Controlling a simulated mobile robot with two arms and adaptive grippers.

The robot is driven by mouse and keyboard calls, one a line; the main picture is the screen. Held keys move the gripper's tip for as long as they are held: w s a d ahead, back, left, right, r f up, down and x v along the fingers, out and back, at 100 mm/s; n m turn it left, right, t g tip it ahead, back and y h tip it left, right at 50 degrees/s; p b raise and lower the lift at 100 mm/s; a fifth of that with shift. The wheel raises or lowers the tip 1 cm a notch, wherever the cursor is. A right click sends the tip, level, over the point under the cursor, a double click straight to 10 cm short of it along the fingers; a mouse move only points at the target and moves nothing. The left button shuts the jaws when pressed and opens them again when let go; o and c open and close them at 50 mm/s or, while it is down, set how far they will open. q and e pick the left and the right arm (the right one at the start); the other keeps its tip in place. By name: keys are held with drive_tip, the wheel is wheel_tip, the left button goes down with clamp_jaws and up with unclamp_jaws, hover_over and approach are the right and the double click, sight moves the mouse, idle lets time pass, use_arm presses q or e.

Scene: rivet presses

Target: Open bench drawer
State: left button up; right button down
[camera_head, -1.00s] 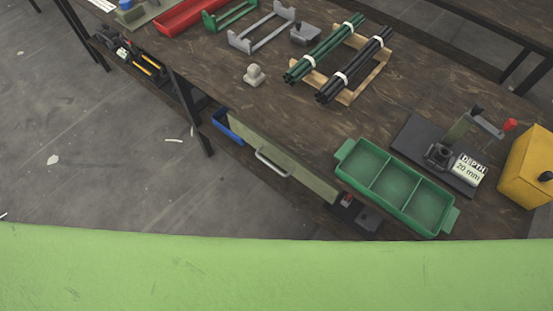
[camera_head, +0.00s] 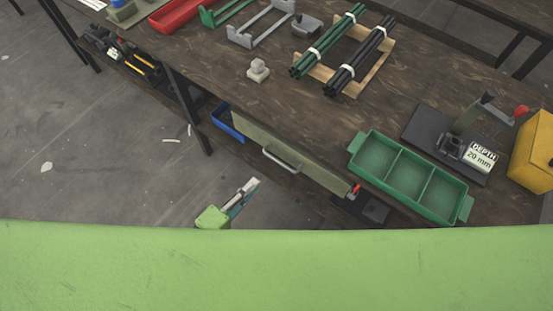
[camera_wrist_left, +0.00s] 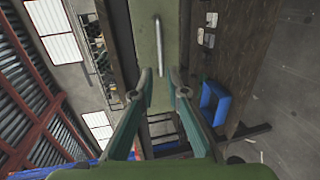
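The bench drawer has an olive-green front (camera_head: 290,150) with a silver bar handle (camera_head: 281,160), set under the front edge of the bench. In the left wrist view the drawer front (camera_wrist_left: 158,82) is ahead of the fingers, with the upright-looking handle (camera_wrist_left: 159,45) beyond the fingertips. My left gripper (camera_head: 252,184) is in front of and below the drawer, apart from the handle. In the left wrist view its two fingers (camera_wrist_left: 161,78) are spread with an empty gap between them. My right gripper is not in view.
A green three-part tray (camera_head: 411,178) stands on the bench above the drawer's right end. A dark bench leg (camera_head: 190,112) stands further left. Open floor (camera_head: 110,160) lies in front of the bench.

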sight(277, 161)
use_arm(q)
drive_tip(key=x, duration=1.3)
drive_tip(key=shift+c, duration=0.3)
drive_tip(key=shift+a, duration=0.1)
clamp_jaws()
drive_tip(key=shift+s, duration=0.1)
